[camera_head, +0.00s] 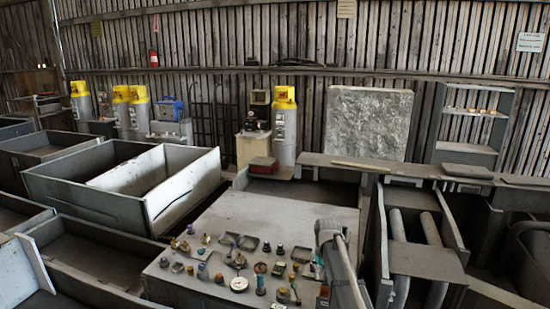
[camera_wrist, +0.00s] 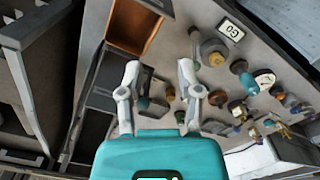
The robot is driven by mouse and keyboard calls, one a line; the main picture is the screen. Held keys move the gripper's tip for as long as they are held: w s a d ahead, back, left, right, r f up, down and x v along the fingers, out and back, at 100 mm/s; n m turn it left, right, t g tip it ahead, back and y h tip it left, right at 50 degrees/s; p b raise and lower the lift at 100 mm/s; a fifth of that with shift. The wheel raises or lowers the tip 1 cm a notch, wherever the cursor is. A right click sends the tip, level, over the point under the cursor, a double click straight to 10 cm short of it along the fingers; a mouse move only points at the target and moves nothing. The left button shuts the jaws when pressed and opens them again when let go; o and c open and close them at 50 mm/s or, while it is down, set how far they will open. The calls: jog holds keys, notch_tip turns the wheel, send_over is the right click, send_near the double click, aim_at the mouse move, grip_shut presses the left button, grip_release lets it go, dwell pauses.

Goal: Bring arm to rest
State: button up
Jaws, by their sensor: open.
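In the wrist view, my gripper (camera_wrist: 159,72) is open, with its two grey fingers apart and nothing held between them. Its teal body fills the bottom middle of that view. In the head view, my grey arm (camera_head: 340,262) reaches up from the lower edge at the right side of the grey table (camera_head: 270,215). The gripper's fingers cannot be made out clearly there. Small fittings and gauges lie just beyond and to the right of the fingers in the wrist view, including a tag marked 60 (camera_wrist: 231,30). No contact between fingers and fittings is clear.
A round gauge (camera_head: 239,284) and several small fittings crowd the table's front. The table's back half is bare. Open grey bins (camera_head: 100,200) stand left. A frame with pipes (camera_head: 432,235) stands close right of my arm. Yellow-topped cylinders (camera_head: 285,125) stand behind.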

jog(key=s+f+m+b, duration=0.1)
jog(key=s+f+b, duration=0.3)
jog(key=s, duration=0.7)
jog(key=s+f+m+b, duration=0.1)
jog(key=s+f+b, duration=0.2)
jog(key=s, duration=0.9)
jog(key=shift+s+f+m+b, duration=0.3)
jog(key=shift+f+m+b, duration=0.1)
jog(key=shift+f, duration=0.2)
jog(key=shift+d, duration=0.1)
